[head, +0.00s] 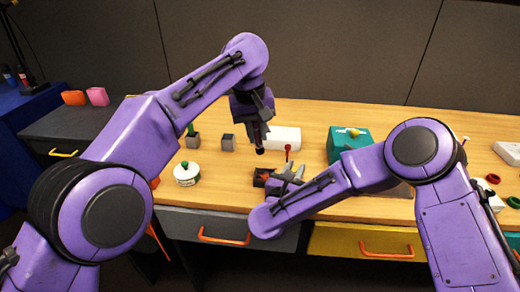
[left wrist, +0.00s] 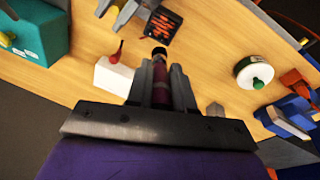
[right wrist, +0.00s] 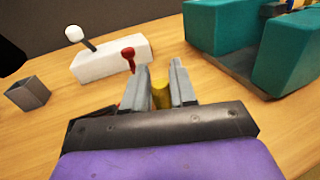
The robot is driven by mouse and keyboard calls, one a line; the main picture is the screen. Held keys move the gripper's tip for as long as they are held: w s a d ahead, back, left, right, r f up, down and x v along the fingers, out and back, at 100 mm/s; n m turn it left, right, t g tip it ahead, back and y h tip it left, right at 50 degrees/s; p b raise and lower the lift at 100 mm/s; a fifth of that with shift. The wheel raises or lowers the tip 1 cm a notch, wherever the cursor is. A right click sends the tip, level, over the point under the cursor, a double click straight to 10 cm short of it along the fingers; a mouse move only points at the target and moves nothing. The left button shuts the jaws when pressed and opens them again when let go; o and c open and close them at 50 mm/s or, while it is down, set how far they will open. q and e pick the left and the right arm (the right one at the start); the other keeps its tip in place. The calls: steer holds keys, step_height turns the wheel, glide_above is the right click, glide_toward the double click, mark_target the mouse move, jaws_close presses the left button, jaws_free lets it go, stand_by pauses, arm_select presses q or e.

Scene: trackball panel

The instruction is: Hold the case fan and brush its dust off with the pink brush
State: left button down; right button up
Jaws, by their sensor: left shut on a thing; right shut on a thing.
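The case fan (head: 262,177) is a dark square with orange-red markings, low over or on the table near its front edge. It also shows in the left wrist view (left wrist: 161,24). My right gripper (head: 290,174) is beside it and shut; a yellow piece (right wrist: 161,95) shows between its fingers, and the fan itself is hidden in the right wrist view. My left gripper (left wrist: 160,85) is shut on the brush (left wrist: 160,72), which looks dark pink to maroon with a black end. In the head view the brush's black end (head: 260,151) hangs above the fan, seemingly apart from it.
A white block (head: 282,138) with a red-knobbed lever stands behind the fan, a teal block (head: 345,140) to its right. Rings (head: 493,178) lie far right. Drawers (head: 230,230) are below the front edge.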

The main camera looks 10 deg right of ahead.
steer(key=o, duration=1)
steer(key=v, duration=1.2)
steer(key=o, duration=0.3)
arm_select(q)
steer(key=shift+f, duration=0.15)
arm_select(e)
steer(key=shift+v, duration=2.95)
